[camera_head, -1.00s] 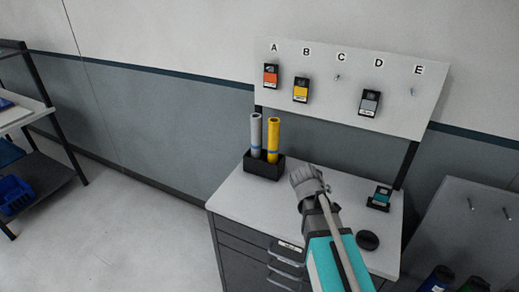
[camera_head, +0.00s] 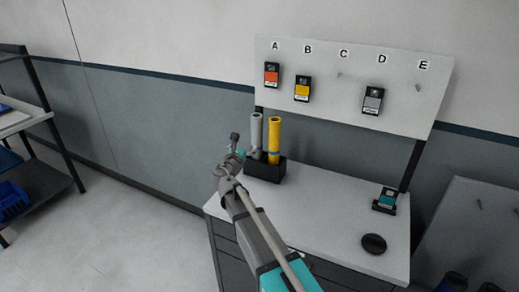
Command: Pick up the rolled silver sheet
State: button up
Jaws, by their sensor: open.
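The rolled silver sheet (camera_head: 256,132) stands upright in a black holder (camera_head: 265,172) at the back left of the cabinet top. A yellow roll (camera_head: 274,140) stands just to its right in the same holder. My gripper (camera_head: 237,145) is open, at the left of the silver roll near its lower part. My arm hides some of the cabinet's left edge. I cannot tell whether the fingers touch the roll.
The cabinet top (camera_head: 330,215) is mostly clear, with a black disc (camera_head: 373,243) and a teal-labelled item (camera_head: 386,200) at the right. A board (camera_head: 350,70) lettered A to E with hanging packets stands behind. A shelf (camera_head: 25,125) is at the far left.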

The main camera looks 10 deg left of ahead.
aim_at(255, 130)
jog(key=shift+w, duration=0.15)
jog(key=w, duration=0.2)
jog(key=w+d, duration=0.1)
jog(key=w, duration=0.4)
jog(key=shift+d, duration=0.15)
jog(key=shift+w+d, duration=0.2)
jog(key=shift+w, duration=0.4)
jog(key=shift+w+d, duration=0.2)
jog(key=shift+w, duration=0.65)
jog(key=shift+w+d, duration=0.25)
jog(key=shift+w, duration=0.6)
jog(key=shift+w+d, duration=0.2)
jog(key=shift+w, duration=0.65)
jog(key=c, duration=1.3)
jog(key=shift+r, duration=0.15)
